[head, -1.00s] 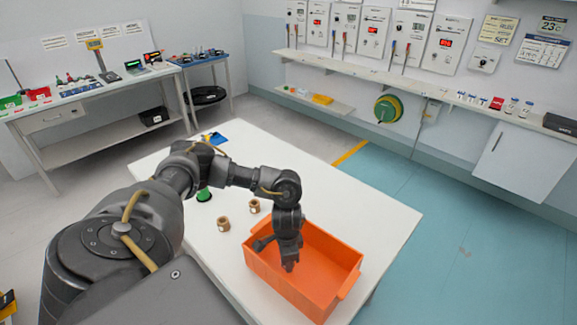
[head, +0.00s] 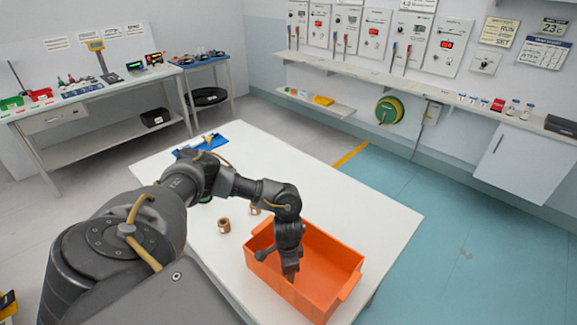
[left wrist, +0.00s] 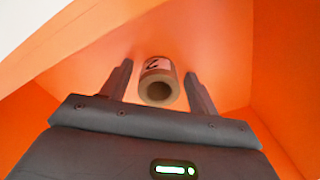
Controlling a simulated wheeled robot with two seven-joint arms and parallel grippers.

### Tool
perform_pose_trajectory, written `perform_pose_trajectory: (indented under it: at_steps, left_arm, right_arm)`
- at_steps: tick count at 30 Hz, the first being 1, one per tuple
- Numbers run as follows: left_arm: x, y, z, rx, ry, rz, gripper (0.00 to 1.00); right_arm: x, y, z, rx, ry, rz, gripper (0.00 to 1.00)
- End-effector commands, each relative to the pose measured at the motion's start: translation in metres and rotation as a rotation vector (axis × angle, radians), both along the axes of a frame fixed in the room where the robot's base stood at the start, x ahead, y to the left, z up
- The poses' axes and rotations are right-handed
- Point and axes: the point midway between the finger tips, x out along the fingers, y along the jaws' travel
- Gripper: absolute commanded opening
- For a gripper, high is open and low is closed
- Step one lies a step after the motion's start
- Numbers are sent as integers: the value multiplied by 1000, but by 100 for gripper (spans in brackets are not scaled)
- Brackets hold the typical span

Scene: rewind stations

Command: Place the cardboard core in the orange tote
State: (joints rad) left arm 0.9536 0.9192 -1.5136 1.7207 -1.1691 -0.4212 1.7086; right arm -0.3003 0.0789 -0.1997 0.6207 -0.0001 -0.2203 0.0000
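The orange tote (head: 345,278) stands on the white table, and my left gripper (head: 291,277) points down inside it. The left wrist view shows the tote's orange inside (left wrist: 225,50) and a brown cardboard core (left wrist: 158,82) with a pale marked label. The core sits between the two fingers of my left gripper (left wrist: 158,92), its open end towards the camera. Narrow gaps show on both sides, so the fingers are open. The core is hidden in the head view. I cannot tell if it touches the tote floor. My right gripper is not in view.
Two brown cores, one at the front (head: 223,226) and one partly hidden by my arm (head: 254,211), stand on the white table (head: 390,215) left of the tote. A blue item (head: 212,142) lies at the table's far end. The table right of the tote is clear.

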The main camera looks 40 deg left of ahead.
Motion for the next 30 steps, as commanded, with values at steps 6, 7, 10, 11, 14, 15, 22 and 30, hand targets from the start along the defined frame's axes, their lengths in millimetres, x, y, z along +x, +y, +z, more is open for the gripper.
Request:
perform_pose_trajectory:
  at_steps: [6, 7, 10, 11, 14, 15, 22, 30]
  left_arm:
    - [0, 0, 1, 0, 0, 0, 60]
    - [0, 0, 2, 1, -1, -1, 60]
    - [0, 0, 11, -1, -1, -1, 60]
    - [1, 0, 15, -1, -2, -1, 60]
    - [1, 0, 34, -1, -3, -1, 60]
    - [1, 0, 43, -2, -3, -3, 60]
    - [1, 0, 91, -1, -3, -2, 60]
    - [0, 0, 122, 0, -1, 0, 60]
  right_arm:
    - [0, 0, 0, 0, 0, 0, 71]
    - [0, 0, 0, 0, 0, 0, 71]
    - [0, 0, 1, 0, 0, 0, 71]
    - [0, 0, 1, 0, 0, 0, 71]
    - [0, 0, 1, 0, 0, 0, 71]
    - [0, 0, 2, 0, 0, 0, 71]
    - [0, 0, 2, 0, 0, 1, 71]
    - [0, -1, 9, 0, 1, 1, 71]
